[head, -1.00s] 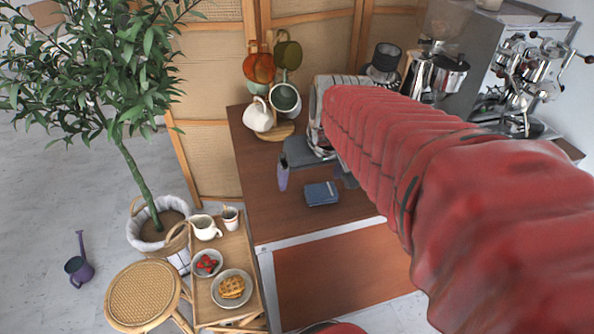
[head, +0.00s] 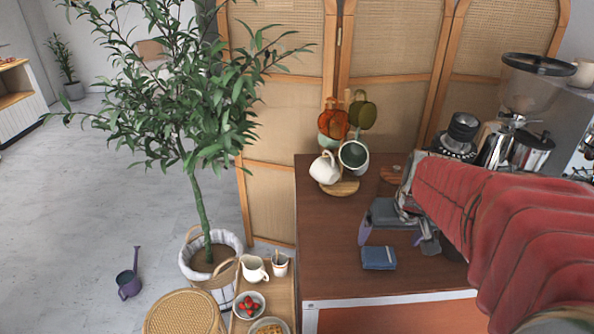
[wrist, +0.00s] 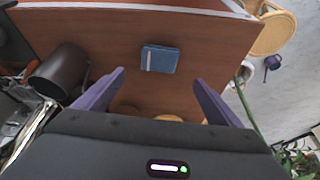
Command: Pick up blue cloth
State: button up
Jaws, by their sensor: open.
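The blue cloth (head: 378,257) is a small folded square lying flat on the brown cart top, near its front edge. It also shows in the wrist view (wrist: 160,58), with a pale stripe along one side. My gripper (head: 392,238) is above the cart top, close to the cloth on its far side. In the wrist view its two purple fingers (wrist: 158,92) are spread wide with nothing between them. The cloth shows beyond the fingertips, apart from them. My red-sleeved arm hides part of the cart's right side.
A mug tree (head: 341,183) with several mugs stands at the back of the cart top (head: 318,235). A grinder and metal jugs (head: 532,150) stand at the right. A dark cylinder (wrist: 60,72) is left of the fingers in the wrist view. The left cart top is clear.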

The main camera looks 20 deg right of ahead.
send_over(379, 254)
jog(key=s, duration=0.3)
jog(key=shift+w+a+f, duration=0.1)
jog(key=shift+a+f, duration=0.05)
jog(key=shift+f, duration=0.7)
jog(key=shift+w+a+f, duration=0.1)
jog(key=shift+a+f, duration=0.05)
jog(key=shift+f, duration=0.7)
jog(key=shift+w+a+f, duration=0.1)
jog(key=shift+a+f, duration=0.05)
jog(key=shift+f, duration=0.7)
jog(key=shift+x, duration=2.55)
jog(key=shift+c, duration=0.7)
jog(key=c, duration=1)
notch_tip(379, 254, up, 10)
jog(key=shift+f, duration=0.1)
